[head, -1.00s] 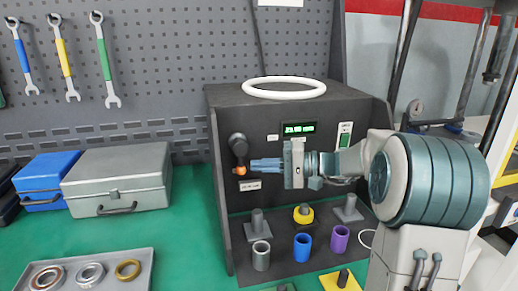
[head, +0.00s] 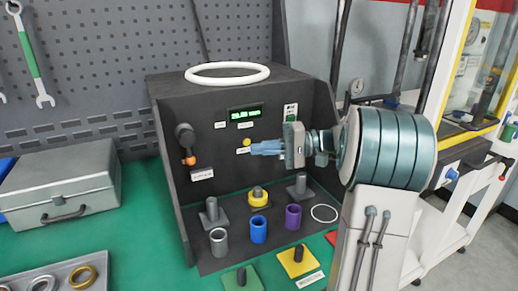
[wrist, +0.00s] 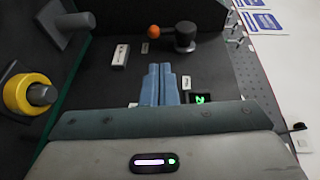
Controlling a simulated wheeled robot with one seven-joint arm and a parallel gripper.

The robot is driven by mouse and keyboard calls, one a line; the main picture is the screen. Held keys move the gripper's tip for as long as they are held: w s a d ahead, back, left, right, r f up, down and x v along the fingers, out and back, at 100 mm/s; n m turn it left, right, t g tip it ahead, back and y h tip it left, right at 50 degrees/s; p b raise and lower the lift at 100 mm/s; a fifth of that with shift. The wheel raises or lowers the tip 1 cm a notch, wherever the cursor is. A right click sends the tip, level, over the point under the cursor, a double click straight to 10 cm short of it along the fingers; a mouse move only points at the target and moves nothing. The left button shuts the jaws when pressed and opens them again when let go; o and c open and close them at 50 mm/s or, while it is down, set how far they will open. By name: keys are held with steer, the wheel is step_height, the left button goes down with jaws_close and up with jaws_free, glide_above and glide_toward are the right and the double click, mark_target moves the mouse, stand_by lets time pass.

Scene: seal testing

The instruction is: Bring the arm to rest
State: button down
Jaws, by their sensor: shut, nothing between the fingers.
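My gripper (head: 252,149) is in front of the upper panel of the dark test stand (head: 160,110), just right of its lever with an orange knob (head: 190,160). Its blue fingers are together with nothing between them. In the wrist view the shut fingers (wrist: 158,72) point toward the panel, and the orange knob (wrist: 154,31) shows beyond them, apart. A yellow button (head: 247,142) is close above the fingertips in the head view. A lit green display (head: 245,113) is above the gripper.
Below the gripper, the stand holds grey, blue (head: 259,230) and purple (head: 293,217) sleeves, posts and a yellow ring (head: 259,199). A white ring (head: 227,72) lies on top. A grey toolbox (head: 60,187) and a tray of rings (head: 92,268) are left. Green bench surface (head: 140,240) is clear between.

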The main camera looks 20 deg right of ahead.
steer(key=s+a+g+h+p, duration=0.4)
steer(key=s+a+h+p, duration=0.3)
steer(key=s+a, duration=0.35)
steer(key=s+d+r+n+t+h+p, duration=0.1)
steer(key=s+d+r+n+h+p, duration=0.1)
steer(key=s+h+p, duration=0.7)
steer(key=s, duration=0.3)
steer(key=shift+s+d+n+t, duration=0.2)
steer(key=shift+d+n+t, duration=0.05)
steer(key=shift+n+t, duration=0.15)
